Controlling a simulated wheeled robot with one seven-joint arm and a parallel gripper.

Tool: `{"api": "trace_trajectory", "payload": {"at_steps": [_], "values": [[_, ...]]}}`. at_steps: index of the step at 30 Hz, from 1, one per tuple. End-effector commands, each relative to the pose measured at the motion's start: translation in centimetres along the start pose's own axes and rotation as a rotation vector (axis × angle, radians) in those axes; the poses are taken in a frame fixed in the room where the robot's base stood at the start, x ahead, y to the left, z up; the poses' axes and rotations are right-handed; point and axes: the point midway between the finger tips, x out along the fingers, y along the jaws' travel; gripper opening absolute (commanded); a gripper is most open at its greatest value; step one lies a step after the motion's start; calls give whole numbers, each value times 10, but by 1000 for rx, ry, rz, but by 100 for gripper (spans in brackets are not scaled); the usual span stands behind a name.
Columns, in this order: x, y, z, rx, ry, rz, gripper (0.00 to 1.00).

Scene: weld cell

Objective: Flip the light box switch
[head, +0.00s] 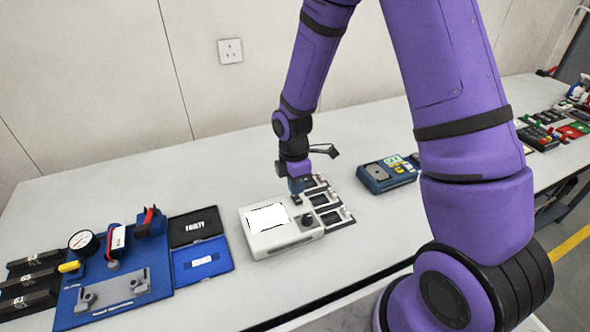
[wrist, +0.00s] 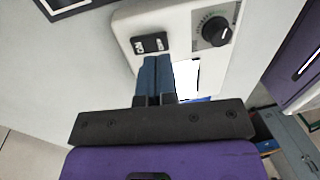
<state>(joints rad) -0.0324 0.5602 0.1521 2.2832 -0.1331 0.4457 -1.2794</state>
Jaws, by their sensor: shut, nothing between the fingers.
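The light box (head: 270,240) is a white box with a bright lit panel, standing on the table. In the wrist view the light box (wrist: 125,22) shows a black rocker switch (wrist: 149,43) with white lettering and a black round knob (wrist: 216,31). My gripper (wrist: 157,58) is shut and empty, its blue fingertips just at the near edge of the switch; I cannot tell whether they touch it. In the head view my gripper (head: 296,200) is over the back right part of the box, and the switch is hidden there.
A rack of dark slots (head: 328,205) stands right beside the box. A blue device (head: 387,174) lies further right. Blue and black trays (head: 202,262) and a blue fixture board with a gauge (head: 82,240) are to the left. The wall is behind the table (head: 180,175).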

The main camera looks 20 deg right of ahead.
Motion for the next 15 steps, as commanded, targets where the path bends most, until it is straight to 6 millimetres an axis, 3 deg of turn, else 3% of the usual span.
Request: {"api": "trace_trajectory", "payload": {"at_steps": [6, 15], "values": [[22, 0, 0, -1, 0, -1, 0], [27, 0, 0, 0, 0, 1, 0]]}}
